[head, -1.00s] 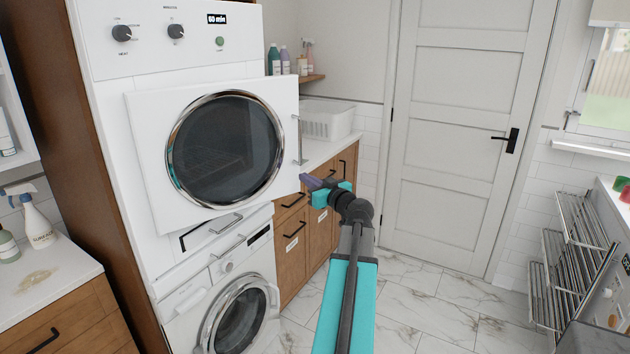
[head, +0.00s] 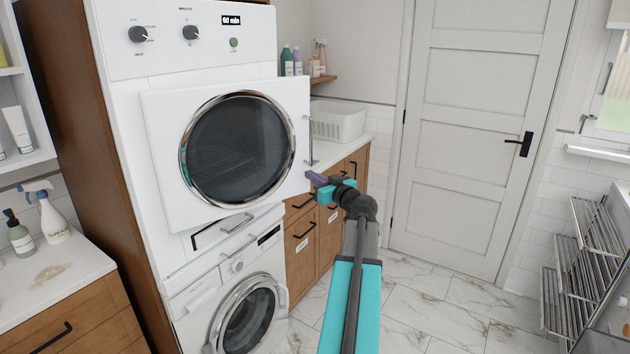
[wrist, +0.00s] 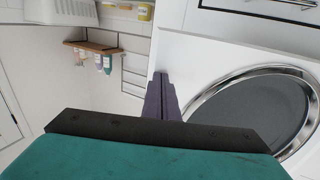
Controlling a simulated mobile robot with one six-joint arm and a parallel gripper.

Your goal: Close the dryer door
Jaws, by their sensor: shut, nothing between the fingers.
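The white dryer door (head: 163,140) with its round dark window (head: 238,150) stands slightly ajar on the upper machine, its right edge out from the dryer body. A vertical metal handle (head: 309,142) is at its right edge. My gripper (head: 311,177) is shut and empty, its tips at the lower right edge of the door, just below the handle. In the wrist view my shut fingers (wrist: 162,97) lie against or very near the edge of the door (wrist: 205,62); contact is hard to tell. The window shows at the right there (wrist: 265,108).
A front-load washer (head: 247,310) stands below the dryer. Wooden cabinets (head: 318,230) with a white basket (head: 338,121) on the counter are to the right. A closed white door (head: 462,130) is behind. A metal rack (head: 585,260) stands at far right. Marble floor between is clear.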

